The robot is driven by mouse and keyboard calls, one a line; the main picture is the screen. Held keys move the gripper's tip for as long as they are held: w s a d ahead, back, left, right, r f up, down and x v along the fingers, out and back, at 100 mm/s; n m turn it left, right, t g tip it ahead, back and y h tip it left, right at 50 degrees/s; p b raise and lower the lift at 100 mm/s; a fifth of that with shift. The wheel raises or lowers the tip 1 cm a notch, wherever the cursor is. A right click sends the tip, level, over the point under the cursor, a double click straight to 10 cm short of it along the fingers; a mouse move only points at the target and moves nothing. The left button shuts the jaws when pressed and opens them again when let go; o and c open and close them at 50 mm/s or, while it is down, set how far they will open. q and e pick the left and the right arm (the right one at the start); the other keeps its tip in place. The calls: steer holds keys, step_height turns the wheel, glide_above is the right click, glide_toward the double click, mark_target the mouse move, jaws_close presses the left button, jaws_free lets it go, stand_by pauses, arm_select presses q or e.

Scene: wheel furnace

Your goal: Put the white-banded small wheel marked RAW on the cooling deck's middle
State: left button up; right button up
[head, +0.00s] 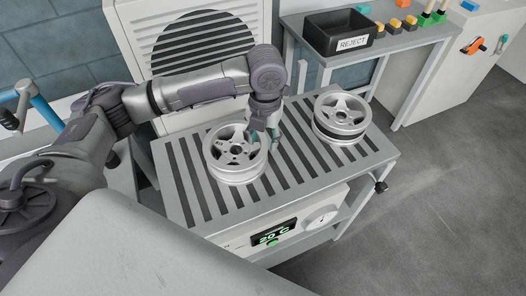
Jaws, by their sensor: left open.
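The cooling deck (290,172) is a grey slatted table top in the centre of the head view. A small silver spoked wheel (228,158) with a pale band lies flat on it, left of the middle. I cannot read a RAW mark on it. A second silver wheel (341,112) with a dark band lies flat at the deck's right rear. My left gripper (263,137) is open, pointing down at the right rim of the pale-banded wheel. I cannot tell whether its fingers touch the rim. My right gripper is not in view.
A fan unit (205,40) stands behind the deck. A black REJECT bin (341,34) and several coloured blocks sit on a side table (408,40) at the back right. A temperature display (273,233) is on the deck's front. Bare slats lie between the wheels.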

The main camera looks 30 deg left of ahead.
arm_select(q)
steer(key=shift+d+r, duration=0.1)
steer(key=shift+r, duration=2.25)
